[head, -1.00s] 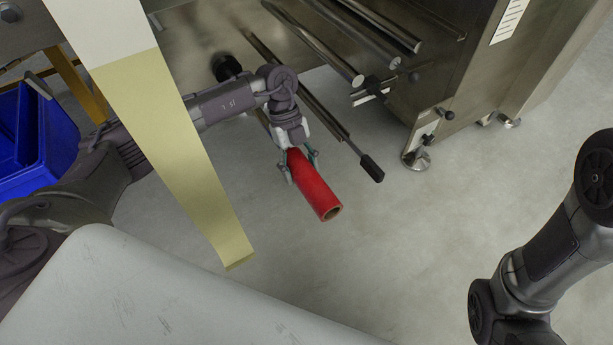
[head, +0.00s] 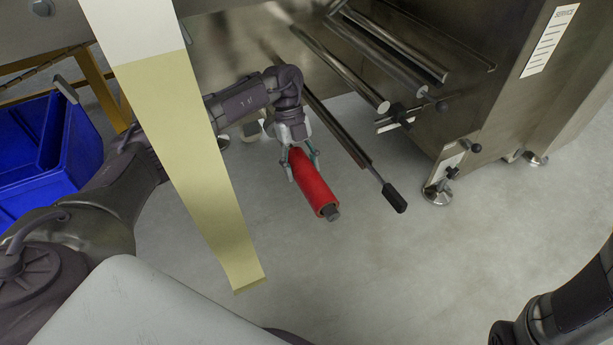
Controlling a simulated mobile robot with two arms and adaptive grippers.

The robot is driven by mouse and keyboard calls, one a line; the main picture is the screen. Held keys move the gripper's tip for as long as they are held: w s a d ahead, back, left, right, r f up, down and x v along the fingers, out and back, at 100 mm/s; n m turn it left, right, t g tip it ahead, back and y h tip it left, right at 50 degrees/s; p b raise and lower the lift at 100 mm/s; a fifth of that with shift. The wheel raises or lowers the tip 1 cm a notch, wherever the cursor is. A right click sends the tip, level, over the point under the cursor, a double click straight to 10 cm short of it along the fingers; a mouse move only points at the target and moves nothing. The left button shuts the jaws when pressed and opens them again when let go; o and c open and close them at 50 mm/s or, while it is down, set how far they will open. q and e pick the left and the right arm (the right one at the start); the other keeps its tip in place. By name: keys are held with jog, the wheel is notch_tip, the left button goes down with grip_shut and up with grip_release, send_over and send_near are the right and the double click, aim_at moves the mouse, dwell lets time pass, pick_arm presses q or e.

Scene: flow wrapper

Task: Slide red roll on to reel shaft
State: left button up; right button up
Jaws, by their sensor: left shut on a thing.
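My left gripper (head: 303,168) is shut on the red roll (head: 313,184), a long tube that slants down to the right. The fingers grip the roll near its upper end. My right gripper is not in view; only part of my right arm shows at the lower right.
A rod with a black handle (head: 394,198) runs close to the right of the roll. Metal rollers (head: 345,70) and the steel machine cabinet (head: 500,90) stand behind and right. A pale yellow film strip (head: 190,150) hangs at the left, before my arm. A blue bin (head: 45,150) stands far left.

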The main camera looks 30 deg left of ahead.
pick_arm(q)
jog(key=shift+w+a+f+b, duration=0.1)
jog(key=shift+w+a+b, duration=0.6)
jog(key=shift+a, duration=0.2)
jog(key=shift+w+a+b, duration=0.8)
jog(key=shift+a+b, duration=0.1)
jog(key=w+a+b, duration=0.1)
jog(key=b, duration=0.1)
jog(key=w+a+b, duration=0.1)
jog(key=shift+a+f+b, duration=0.1)
jog(key=shift+a+b, duration=0.2)
jog(key=shift+b, duration=0.05)
jog(key=shift+w+a+b, duration=0.5)
jog(key=shift+b, duration=0.05)
jog(key=shift+w+a+r+b, duration=0.2)
jog(key=shift+w+a+b, duration=0.05)
jog(key=shift+a+b, duration=0.25)
jog(key=o, duration=1.5)
